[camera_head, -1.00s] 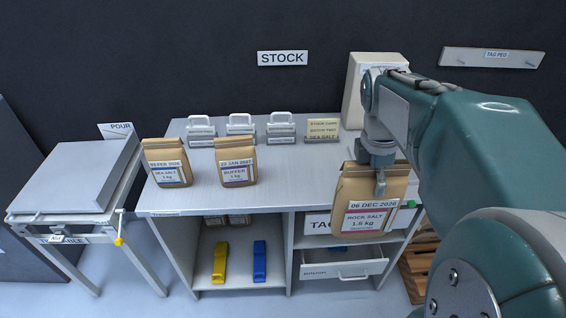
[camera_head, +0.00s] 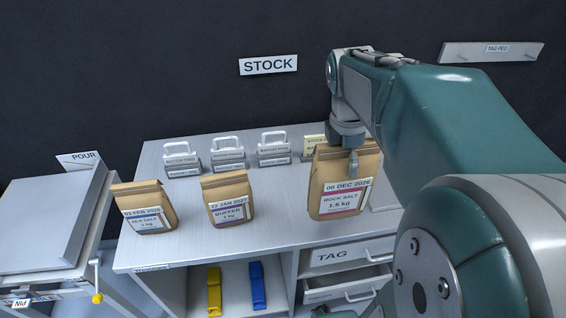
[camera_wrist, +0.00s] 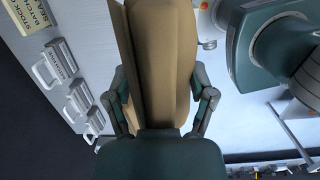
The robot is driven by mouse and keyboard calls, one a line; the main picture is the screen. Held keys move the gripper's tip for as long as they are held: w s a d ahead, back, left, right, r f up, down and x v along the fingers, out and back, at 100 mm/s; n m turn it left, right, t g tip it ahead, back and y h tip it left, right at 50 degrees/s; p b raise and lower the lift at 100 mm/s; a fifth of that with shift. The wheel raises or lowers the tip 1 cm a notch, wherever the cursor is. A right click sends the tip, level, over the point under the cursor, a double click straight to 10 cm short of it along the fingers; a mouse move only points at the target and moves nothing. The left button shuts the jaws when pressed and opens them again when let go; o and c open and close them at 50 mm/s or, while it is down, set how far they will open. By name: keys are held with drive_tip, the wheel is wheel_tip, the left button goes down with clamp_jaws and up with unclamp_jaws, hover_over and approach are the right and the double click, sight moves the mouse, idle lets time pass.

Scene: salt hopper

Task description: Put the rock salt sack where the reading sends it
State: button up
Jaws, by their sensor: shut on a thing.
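The rock salt sack (camera_head: 341,196) is a brown paper bag. Its label reads 06 DEC 2026 and ROCK SALT; the weight is too small to read surely. My gripper (camera_head: 353,160) is shut on its top and holds it upright over the right part of the bench top (camera_head: 285,215). Whether its base touches the bench cannot be told. In the wrist view the sack (camera_wrist: 160,60) stands between both fingers. A sea salt sack (camera_head: 145,212) and a buffer sack (camera_head: 228,203) stand to its left. A card (camera_head: 314,143) behind it is partly hidden.
A STOCK sign (camera_head: 268,65) hangs on the wall. Several handled weights or holders (camera_head: 229,160) line the bench's back. A POUR table (camera_head: 45,225) stands left. Below are yellow (camera_head: 214,290) and blue (camera_head: 258,287) clips, a TAG drawer (camera_head: 345,256) and an open drawer (camera_head: 350,288).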

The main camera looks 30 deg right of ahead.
drive_tip(key=w+a+f, duration=0.3)
drive_tip(key=w+f, duration=0.9)
drive_tip(key=w, duration=0.1)
drive_tip(key=shift+a+f, duration=0.35)
drive_tip(key=o, duration=1.3)
drive_tip(key=shift+f, duration=0.2)
drive_tip(key=shift+c, duration=0.2)
